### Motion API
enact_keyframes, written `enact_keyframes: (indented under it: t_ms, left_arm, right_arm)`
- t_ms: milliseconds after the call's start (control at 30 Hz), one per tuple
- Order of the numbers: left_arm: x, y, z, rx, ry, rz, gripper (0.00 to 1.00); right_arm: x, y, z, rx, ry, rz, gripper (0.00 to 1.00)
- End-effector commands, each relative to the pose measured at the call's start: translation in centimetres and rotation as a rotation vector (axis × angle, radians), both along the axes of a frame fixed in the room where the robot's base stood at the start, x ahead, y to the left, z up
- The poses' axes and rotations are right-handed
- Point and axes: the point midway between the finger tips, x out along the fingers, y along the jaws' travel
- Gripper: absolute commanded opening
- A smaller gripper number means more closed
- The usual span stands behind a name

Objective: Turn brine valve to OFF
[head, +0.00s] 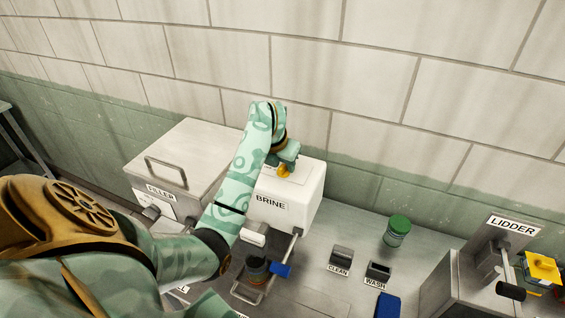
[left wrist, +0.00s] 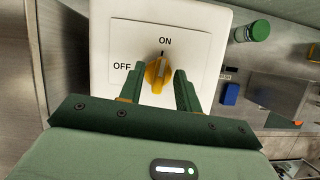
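The brine valve is a yellow knob (left wrist: 158,76) on a white panel (left wrist: 205,35) marked ON at the top and OFF at the left. Its dark pointer mark is toward ON. My left gripper (left wrist: 160,80) has one green finger on each side of the knob, with small gaps seeming to show, so it looks open around it. In the head view my left gripper (head: 285,165) is over the top of the white BRINE box (head: 290,205), and a bit of the yellow knob (head: 284,170) shows under it. My right gripper is not seen.
The FILLER box (head: 185,155) stands left of the brine box. A jar with a green lid (head: 398,227), CLEAN (head: 341,256) and WASH (head: 378,271) switches and the LIDDER machine (head: 490,260) are to the right. A tiled wall (head: 330,75) is close behind.

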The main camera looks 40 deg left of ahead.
Motion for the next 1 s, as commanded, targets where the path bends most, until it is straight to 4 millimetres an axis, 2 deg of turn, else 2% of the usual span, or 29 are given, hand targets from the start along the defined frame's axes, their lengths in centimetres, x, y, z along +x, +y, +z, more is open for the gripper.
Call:
enact_keyframes:
  t_ms: [33, 100, 133, 567, 1000]
  left_arm:
    - [0.00, 0.01, 0.02, 0.000, 0.000, 0.000, 0.23]
    - [-0.01, 0.00, 0.02, 0.000, 0.000, 0.000, 0.03]
    - [-0.01, 0.00, 0.02, 0.000, 0.000, 0.000, 0.00]
    - [0.03, -0.11, 0.04, -0.002, 0.000, 0.053, 0.00]
    - [0.19, -0.35, 0.00, -0.003, -0.002, 0.391, 0.00]
  right_arm:
    - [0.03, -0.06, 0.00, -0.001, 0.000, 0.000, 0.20]
    - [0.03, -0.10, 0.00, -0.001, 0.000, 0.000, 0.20]
    - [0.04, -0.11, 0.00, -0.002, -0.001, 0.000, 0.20]
    - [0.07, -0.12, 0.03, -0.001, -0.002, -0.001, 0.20]
    - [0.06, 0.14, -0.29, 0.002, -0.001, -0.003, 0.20]
